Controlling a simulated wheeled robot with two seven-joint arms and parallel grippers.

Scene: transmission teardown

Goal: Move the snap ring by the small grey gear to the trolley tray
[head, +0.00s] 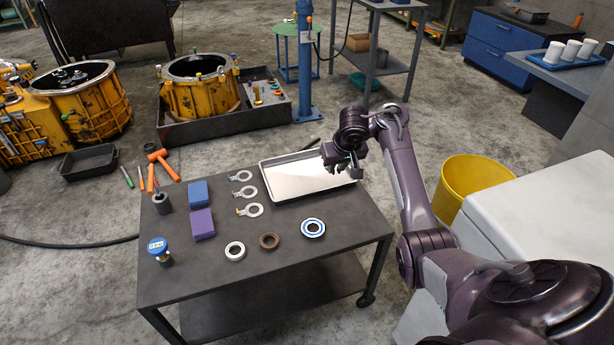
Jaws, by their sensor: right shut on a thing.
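The silver tray (288,187) lies on the dark trolley top, at its far right. My right gripper (355,168) is over the tray's right end, with its fingers pointing down. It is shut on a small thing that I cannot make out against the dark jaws. My left gripper is not in view.
On the trolley stand a white ring (228,252), a brown ring (262,241), a blue-rimmed bearing (304,229), a blue box (197,193), a purple box (202,224) and a blue-capped item (157,246). A yellow bin (462,185) and pale cabinet (545,215) stand right.

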